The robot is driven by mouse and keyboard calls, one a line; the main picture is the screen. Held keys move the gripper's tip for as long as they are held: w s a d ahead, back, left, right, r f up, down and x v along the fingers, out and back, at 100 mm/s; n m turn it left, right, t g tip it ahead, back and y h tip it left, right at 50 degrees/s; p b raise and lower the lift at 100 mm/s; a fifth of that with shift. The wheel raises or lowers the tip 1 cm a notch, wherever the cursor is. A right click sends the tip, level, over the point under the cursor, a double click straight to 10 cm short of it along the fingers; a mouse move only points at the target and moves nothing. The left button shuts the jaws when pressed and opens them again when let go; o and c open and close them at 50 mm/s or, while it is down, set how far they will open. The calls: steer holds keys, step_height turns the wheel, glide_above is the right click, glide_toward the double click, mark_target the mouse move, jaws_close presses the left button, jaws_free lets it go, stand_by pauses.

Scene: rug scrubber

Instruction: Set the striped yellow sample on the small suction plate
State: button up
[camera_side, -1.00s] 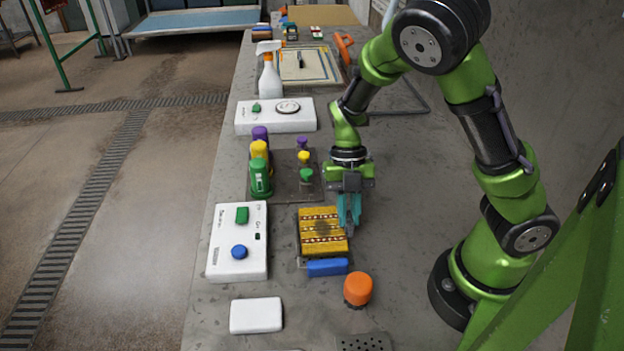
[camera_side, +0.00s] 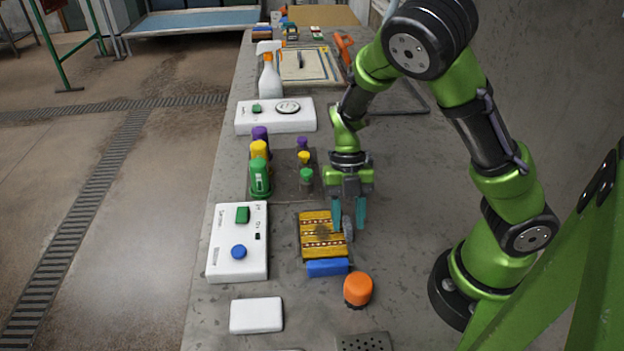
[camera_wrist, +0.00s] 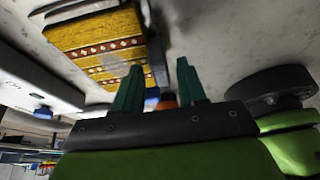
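The striped yellow sample (camera_side: 318,240) lies flat beside the white control box, just behind a blue block (camera_side: 327,267). It also shows in the wrist view (camera_wrist: 100,45). A small grey piece (camera_side: 347,228) stands at its right edge; I cannot tell whether it is fixed to the sample. My gripper (camera_side: 348,214) is open above this right edge, its teal fingers apart around the grey piece's side, with nothing held between them. The fingers also show in the wrist view (camera_wrist: 160,85).
A white control box (camera_side: 225,262) with green and blue buttons is to the left. An orange knob (camera_side: 358,288) and a white block (camera_side: 256,315) are in front.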

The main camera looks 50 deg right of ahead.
steer(key=shift+o, duration=0.2)
steer(key=v, duration=1.6)
steer(key=shift+r, duration=0.4)
